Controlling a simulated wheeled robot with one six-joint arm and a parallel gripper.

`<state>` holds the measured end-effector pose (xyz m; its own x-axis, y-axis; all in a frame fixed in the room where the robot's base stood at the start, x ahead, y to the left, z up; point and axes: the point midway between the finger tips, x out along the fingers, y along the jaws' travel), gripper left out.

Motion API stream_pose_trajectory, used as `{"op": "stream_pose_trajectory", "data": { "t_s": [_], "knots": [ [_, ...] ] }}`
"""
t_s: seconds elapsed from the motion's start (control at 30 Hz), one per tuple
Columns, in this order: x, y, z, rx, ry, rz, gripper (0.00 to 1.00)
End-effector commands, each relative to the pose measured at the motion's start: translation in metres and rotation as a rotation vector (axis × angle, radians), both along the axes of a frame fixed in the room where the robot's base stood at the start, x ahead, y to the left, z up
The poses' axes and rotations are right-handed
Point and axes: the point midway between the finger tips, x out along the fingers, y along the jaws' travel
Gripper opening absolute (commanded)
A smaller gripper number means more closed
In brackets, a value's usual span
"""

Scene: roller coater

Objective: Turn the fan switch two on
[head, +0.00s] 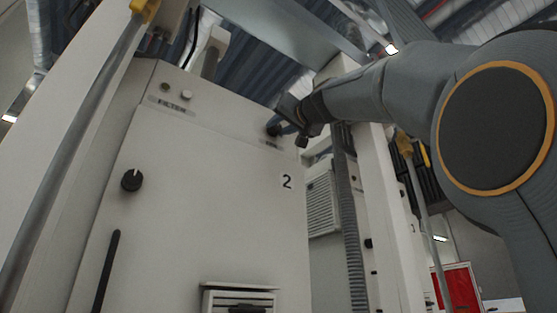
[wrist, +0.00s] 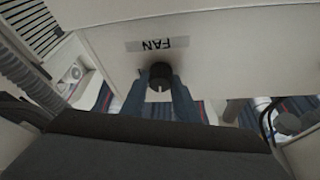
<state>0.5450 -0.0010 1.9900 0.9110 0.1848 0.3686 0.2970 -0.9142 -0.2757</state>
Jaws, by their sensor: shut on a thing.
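The fan switch (wrist: 160,73) is a round black knob beside an upside-down FAN label (wrist: 157,44) in the wrist view. A small light mark shows on the knob's side away from the label. My gripper (wrist: 160,92) has its two blue fingers on either side of the knob, shut on it. In the head view my gripper (head: 285,128) reaches from the right to the upper right of the white cabinet (head: 200,160), which bears a 2. There the gripper largely hides the fan switch.
Another black knob (head: 132,180) and a long dark handle (head: 106,270) are lower on the front. A white post and grey hose (head: 352,235) stand to the right.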

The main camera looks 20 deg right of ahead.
Motion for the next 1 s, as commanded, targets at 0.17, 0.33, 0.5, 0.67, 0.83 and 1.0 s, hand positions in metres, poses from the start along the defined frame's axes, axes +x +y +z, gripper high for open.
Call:
{"op": "stream_pose_trajectory", "data": {
  "t_s": [0.17,0.33,0.5,0.67,0.83,1.0],
  "knots": [
    [-0.0014,0.0015,0.0037,0.087,0.033,0.001,0.05],
    [-0.0016,0.0020,0.0044,0.192,0.068,0.001,0.05],
    [-0.0019,0.0024,0.0046,0.291,0.099,0.001,0.05],
    [-0.0019,0.0028,0.0043,0.379,0.126,0.000,0.05],
    [-0.0019,0.0032,0.0040,0.473,0.156,0.000,0.05],
    [-0.0017,0.0036,0.0032,0.568,0.187,0.001,0.05]
  ]
}}
